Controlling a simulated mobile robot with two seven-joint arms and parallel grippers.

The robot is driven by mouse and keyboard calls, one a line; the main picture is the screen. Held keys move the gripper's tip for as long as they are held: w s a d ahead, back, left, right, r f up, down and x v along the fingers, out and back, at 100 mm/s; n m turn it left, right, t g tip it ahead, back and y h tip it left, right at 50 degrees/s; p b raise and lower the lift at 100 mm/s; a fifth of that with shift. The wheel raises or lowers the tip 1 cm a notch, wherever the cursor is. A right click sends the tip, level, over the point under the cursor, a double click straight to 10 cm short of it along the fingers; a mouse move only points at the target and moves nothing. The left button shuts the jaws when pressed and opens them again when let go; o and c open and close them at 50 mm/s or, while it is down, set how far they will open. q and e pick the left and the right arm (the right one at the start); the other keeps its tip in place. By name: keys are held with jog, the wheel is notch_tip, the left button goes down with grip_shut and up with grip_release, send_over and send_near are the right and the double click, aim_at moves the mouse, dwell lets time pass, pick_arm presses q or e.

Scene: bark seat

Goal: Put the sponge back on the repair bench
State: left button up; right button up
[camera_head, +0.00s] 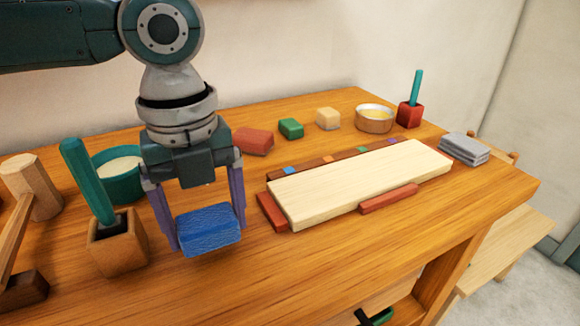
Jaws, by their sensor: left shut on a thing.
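A blue block with a rough, sponge-like surface (208,231) is between the fingers of my left gripper (207,228), which points down and is shut on it. The block is over the front left part of the wooden repair bench (310,268). I cannot tell whether its underside touches the bench top. My right gripper is not in view.
A brown holder with a green-handled tool (117,243) and a teal bowl (119,178) stand left of the gripper. Right is a pale board (360,182) with red strips. Red (253,141), green (291,128) and cream (328,118) blocks sit behind. The front middle is clear.

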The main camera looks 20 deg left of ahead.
aim_at(211, 240)
pick_arm(q)
jog(key=shift+f, duration=1.6)
